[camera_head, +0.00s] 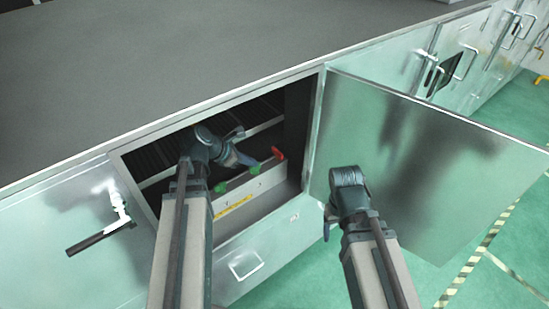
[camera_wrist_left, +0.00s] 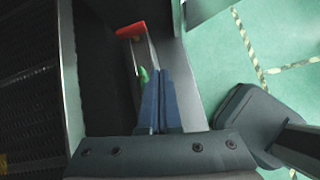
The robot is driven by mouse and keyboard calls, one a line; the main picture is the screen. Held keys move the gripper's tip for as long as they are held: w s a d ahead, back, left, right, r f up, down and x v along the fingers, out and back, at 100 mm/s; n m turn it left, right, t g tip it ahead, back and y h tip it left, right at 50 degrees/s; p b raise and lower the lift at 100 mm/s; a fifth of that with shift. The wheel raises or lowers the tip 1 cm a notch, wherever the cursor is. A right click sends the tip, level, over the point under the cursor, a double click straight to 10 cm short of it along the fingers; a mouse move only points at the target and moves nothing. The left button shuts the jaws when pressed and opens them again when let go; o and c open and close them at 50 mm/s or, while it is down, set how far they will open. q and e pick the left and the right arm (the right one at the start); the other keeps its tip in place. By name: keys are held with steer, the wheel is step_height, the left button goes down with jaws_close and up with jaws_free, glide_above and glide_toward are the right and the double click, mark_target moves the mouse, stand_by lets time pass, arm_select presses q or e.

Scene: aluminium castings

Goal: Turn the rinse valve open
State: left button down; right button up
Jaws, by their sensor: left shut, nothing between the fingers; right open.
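Inside the open cabinet, a red handle (camera_head: 278,153) sits at the right end of a pale rail (camera_head: 262,183). Two green handles, one nearer the red one (camera_head: 255,168) and one further left (camera_head: 220,187), sit along the same rail. I cannot tell from any label which one is the rinse valve. My left gripper (camera_head: 256,165) reaches into the cabinet, shut and empty, its tips close to the nearer green handle. In the left wrist view, the blue fingers (camera_wrist_left: 157,72) are together beside a green handle (camera_wrist_left: 143,75), with the red handle (camera_wrist_left: 131,30) beyond. My right gripper (camera_head: 327,232) is open outside the cabinet, below the door's hinge side.
The cabinet door (camera_head: 425,165) stands wide open to the right. The cabinet's frame surrounds the opening, under a dark worktop (camera_head: 200,60). A white pipe with a black lever (camera_head: 88,243) is on the left front panel. Green floor is clear at right.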

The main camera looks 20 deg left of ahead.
mark_target(278, 155)
arm_select(q)
steer(key=w+f+b, duration=0.2)
steer(key=w+d+f+n+b, duration=0.1)
steer(key=w+f+b, duration=0.1)
steer(key=b, duration=0.1)
steer(key=w+d+f+n+b, duration=0.1)
steer(key=w+f+b, duration=0.1)
steer(key=shift+f+t, duration=0.2)
steer(key=shift+t, duration=0.1)
steer(key=shift+w+d+r, duration=0.15)
steer(key=shift+w+d, duration=0.55)
steer(key=shift+w, duration=0.3)
steer(key=shift+w+d, duration=0.6)
steer(key=shift+w, duration=0.1)
steer(key=shift+d, duration=0.1)
